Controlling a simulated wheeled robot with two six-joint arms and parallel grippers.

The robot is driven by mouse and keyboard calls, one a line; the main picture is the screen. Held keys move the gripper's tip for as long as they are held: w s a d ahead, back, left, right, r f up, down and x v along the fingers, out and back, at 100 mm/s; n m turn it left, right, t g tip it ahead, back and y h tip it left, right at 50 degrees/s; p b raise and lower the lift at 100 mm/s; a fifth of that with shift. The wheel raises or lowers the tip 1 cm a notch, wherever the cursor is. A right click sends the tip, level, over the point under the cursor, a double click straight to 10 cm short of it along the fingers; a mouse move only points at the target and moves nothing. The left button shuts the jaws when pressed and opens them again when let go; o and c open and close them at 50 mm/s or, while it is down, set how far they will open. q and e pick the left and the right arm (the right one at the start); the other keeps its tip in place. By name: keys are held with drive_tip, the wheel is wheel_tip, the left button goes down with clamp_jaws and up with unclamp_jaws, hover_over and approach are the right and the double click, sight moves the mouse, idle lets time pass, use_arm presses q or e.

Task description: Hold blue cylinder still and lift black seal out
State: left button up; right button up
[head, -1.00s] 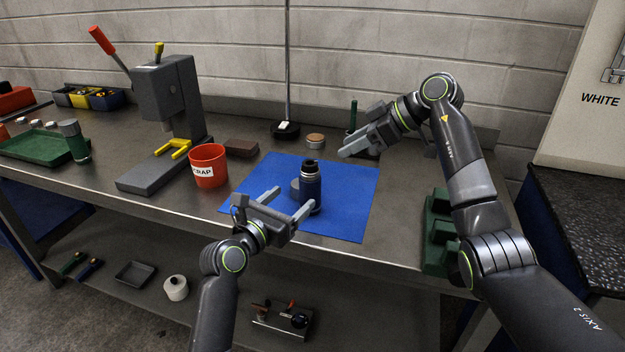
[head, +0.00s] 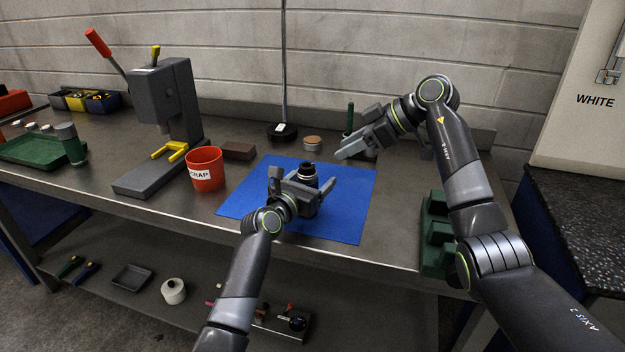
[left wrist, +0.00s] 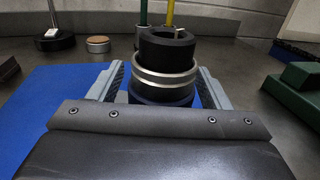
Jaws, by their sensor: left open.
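The blue cylinder (left wrist: 160,93) stands upright on the blue mat (head: 345,222), with a silver collar near its top. The black seal (left wrist: 165,45) sits at its top; it also shows in the head view (head: 308,167). My left gripper (head: 305,184) is around the cylinder's upper part. Its jaws stand on both sides of the cylinder and are open, with a small gap at least on the right in the left wrist view. The cylinder's lower part is hidden behind my gripper. My right gripper (head: 352,150) is above the mat's far right corner, apart from the cylinder; its jaw opening is unclear.
A red scrap bin (head: 206,170) and a grey press (head: 168,100) stand left of the mat. A round wooden piece (head: 312,143) and a black stand (head: 282,132) are behind it. A green block (head: 437,235) is at the right. The mat's front is clear.

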use_arm(q)
drive_tip(key=c, duration=1.5)
drive_tip(key=shift+c, duration=0.2)
